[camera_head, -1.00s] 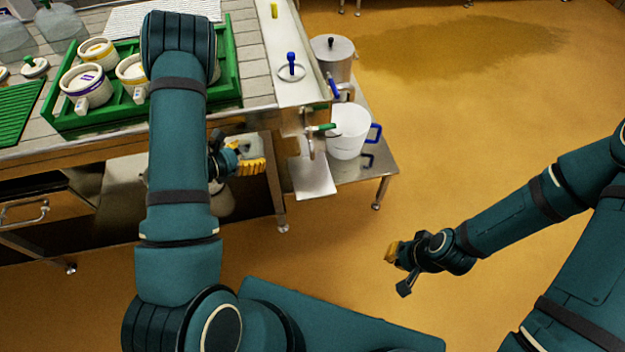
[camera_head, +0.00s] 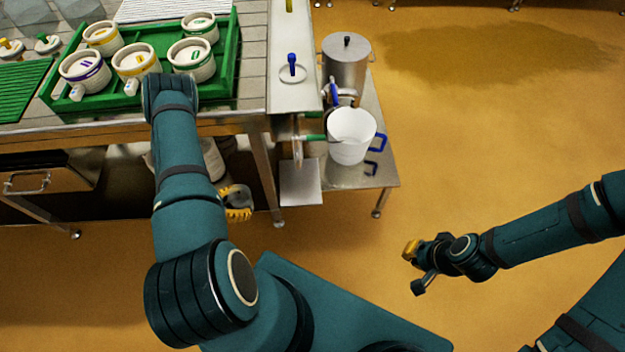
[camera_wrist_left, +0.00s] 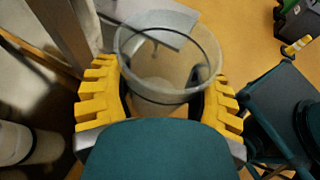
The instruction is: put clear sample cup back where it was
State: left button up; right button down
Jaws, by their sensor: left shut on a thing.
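The clear sample cup (camera_wrist_left: 168,62) is held between the yellow fingers of my left gripper (camera_wrist_left: 162,92) in the left wrist view. It is see-through, with a round open rim. In the head view the cup (camera_head: 236,192) and my left gripper (camera_head: 238,212) show below the front edge of the table, near a table leg and partly behind my left forearm. My right gripper (camera_head: 411,250) hangs over open floor at the right; its fingers are too small to tell whether they are open.
A green crate (camera_head: 228,88) with several white moulds (camera_head: 137,61) stands on the table. A white bucket (camera_head: 352,138) and a steel pot (camera_head: 346,65) stand on a low steel side table (camera_head: 352,178). A white container (camera_head: 212,158) stands under the table. The floor at right is clear.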

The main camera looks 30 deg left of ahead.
pick_arm(q)
jog(key=shift+d, duration=0.15)
jog(key=shift+w+d+f, duration=0.1)
jog(key=shift+w+d, duration=0.1)
jog(key=shift+w, duration=0.1)
jog(key=w+d, duration=0.2)
jog(key=w, duration=0.1)
jog(key=w+d, duration=0.3)
jog(key=w, duration=0.1)
jog(key=w+d, duration=0.2)
jog(key=w, duration=0.2)
jog(key=shift+d+b, duration=0.3)
jog(key=shift+d, duration=0.1)
jog(key=x, duration=0.4)
jog(key=shift+w+d+r+b, duration=0.1)
jog(key=shift+d+r+b, duration=0.05)
jog(key=shift+r+b, duration=0.15)
jog(key=shift+f, duration=0.25)
